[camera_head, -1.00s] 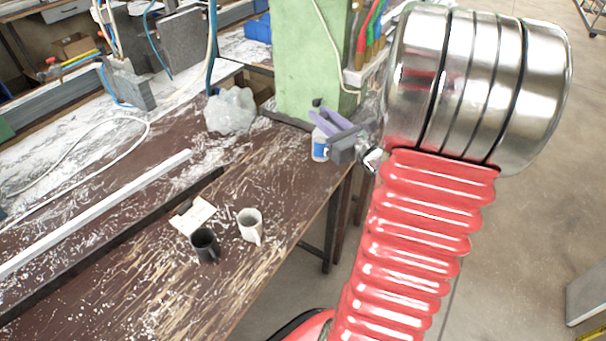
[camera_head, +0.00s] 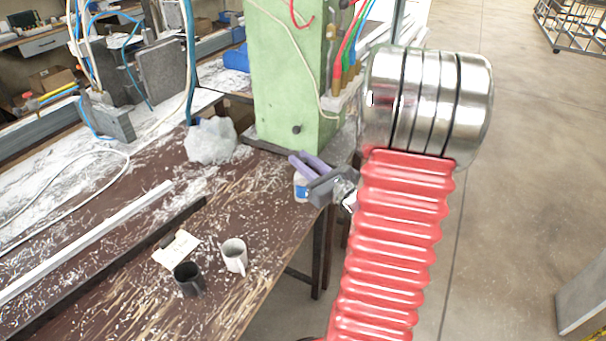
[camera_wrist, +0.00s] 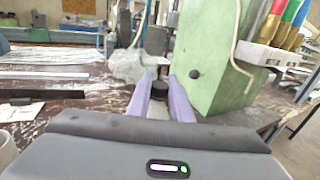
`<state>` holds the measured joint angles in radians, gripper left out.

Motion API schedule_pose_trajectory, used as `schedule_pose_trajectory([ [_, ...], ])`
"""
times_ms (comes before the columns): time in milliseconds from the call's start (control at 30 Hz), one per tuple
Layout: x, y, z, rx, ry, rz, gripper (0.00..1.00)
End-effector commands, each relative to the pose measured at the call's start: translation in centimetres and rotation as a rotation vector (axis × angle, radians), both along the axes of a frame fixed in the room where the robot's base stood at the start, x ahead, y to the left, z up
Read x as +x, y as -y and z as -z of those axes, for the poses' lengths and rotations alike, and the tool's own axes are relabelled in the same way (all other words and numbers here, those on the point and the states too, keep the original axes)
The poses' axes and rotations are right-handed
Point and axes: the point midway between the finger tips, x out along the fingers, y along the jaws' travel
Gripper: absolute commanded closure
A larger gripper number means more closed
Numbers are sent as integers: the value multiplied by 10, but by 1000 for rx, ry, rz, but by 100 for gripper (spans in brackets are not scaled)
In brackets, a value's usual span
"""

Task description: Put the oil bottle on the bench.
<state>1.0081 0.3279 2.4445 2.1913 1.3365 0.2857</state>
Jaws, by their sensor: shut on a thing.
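The oil bottle (camera_head: 300,188) is white with a blue label. It shows at the bench's right edge in the head view, partly hidden behind my gripper. Its black cap (camera_wrist: 158,88) shows between the fingers in the wrist view. My gripper (camera_head: 303,163) has purple fingers and is shut on the bottle. The brown bench (camera_head: 240,190), scuffed and dusted white, lies below and to the left. I cannot tell whether the bottle's base touches the bench top.
A white mug (camera_head: 234,256), a dark mug (camera_head: 188,280) and a paper (camera_head: 176,248) are on the bench. A crumpled clear bag (camera_head: 210,140) and a green column (camera_head: 290,80) stand behind the gripper. Bare bench top lies between the mugs and the bag.

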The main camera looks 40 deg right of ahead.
Motion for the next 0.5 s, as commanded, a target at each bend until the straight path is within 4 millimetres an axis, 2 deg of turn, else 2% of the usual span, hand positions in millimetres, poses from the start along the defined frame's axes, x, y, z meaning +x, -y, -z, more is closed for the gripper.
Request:
schedule_pose_trajectory([
  [367,0,0,2,-1,1,1,100],
  [500,0,1,10,1,-1,1,100],
])
